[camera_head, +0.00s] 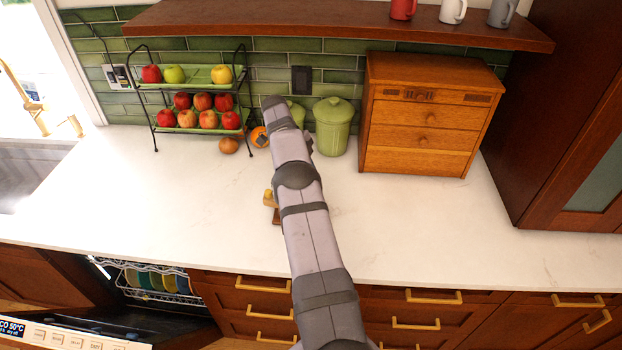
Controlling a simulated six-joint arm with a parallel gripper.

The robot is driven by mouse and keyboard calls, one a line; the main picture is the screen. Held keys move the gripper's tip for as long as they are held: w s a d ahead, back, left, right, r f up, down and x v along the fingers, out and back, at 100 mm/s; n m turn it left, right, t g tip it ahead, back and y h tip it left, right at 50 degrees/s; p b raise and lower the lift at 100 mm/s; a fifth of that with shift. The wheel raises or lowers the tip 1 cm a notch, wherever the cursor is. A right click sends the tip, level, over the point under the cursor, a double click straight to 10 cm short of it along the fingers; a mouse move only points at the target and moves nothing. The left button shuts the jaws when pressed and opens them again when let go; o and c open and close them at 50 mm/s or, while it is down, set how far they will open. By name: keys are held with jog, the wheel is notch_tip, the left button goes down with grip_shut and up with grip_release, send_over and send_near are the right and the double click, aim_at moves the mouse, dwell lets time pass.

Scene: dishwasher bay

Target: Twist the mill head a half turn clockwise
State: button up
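A small wooden object (269,198) with a light tan upper part and a darker brown lower part stands on the white counter, just left of my arm. It may be the mill; my arm covers its right side, so its head and full shape cannot be made out. My grey arm reaches from the bottom of the view up over the counter toward the back wall. My gripper's fingers are hidden behind my own arm, so I cannot see where they are relative to the wooden object.
A two-tier fruit rack (197,130) stands back left, with loose fruit (229,146) beside it. A green lidded canister (333,127) and wooden drawer box (428,115) stand back right. A shelf (330,22) overhangs the back. An open dishwasher (155,282) is below left. The front counter is mostly clear.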

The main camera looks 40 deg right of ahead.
jog(key=shift+m+p, duration=0.3)
dwell(0.5)
jog(key=o, duration=1)
jog(key=shift+o, duration=0.2)
jog(key=shift+f+n+b, duration=0.2)
jog(key=shift+n+b, duration=0.2)
jog(key=shift+b, duration=0.55)
